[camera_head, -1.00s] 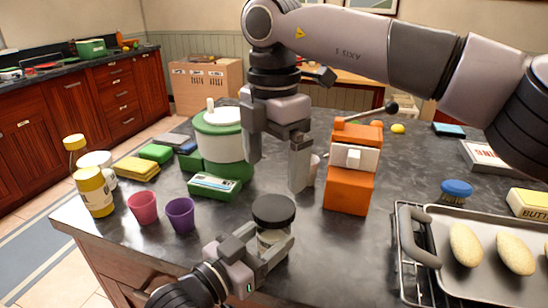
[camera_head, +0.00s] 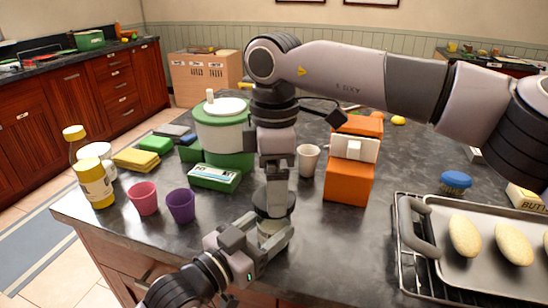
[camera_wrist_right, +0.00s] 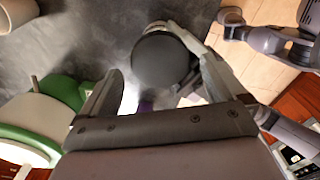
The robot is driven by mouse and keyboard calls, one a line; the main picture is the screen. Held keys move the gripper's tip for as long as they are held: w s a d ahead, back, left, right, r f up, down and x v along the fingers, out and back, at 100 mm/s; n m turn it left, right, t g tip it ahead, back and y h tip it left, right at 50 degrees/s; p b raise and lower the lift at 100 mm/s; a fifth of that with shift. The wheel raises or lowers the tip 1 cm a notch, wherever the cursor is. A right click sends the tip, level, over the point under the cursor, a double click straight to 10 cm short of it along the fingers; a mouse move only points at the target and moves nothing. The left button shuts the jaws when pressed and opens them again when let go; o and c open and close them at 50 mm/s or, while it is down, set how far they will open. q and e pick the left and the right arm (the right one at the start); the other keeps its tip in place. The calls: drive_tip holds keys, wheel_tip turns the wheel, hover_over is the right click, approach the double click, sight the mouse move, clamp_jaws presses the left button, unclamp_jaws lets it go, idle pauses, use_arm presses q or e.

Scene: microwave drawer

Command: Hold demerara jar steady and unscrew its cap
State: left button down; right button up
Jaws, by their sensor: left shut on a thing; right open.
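The demerara jar (camera_head: 268,228) is a clear jar with a dark cap (camera_head: 261,198), upright at the front of the counter. My left gripper (camera_head: 272,241) is shut around the jar's body from the front. My right gripper (camera_head: 276,203) points down at the cap, and its fingers partly hide the cap in the head view. In the right wrist view the round black cap (camera_wrist_right: 160,60) lies ahead of the open fingers of my right gripper (camera_wrist_right: 155,82). I cannot tell whether the fingers touch the cap. Most of the jar is hidden there beneath the cap.
A pink cup (camera_head: 143,198) and a purple cup (camera_head: 181,206) stand left of the jar. A green-and-white box (camera_head: 214,178) and a white cup (camera_head: 308,160) stand behind. An orange box (camera_head: 348,185) and a baking tray (camera_head: 440,272) are to the right.

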drive_tip(key=shift+f, duration=1.2)
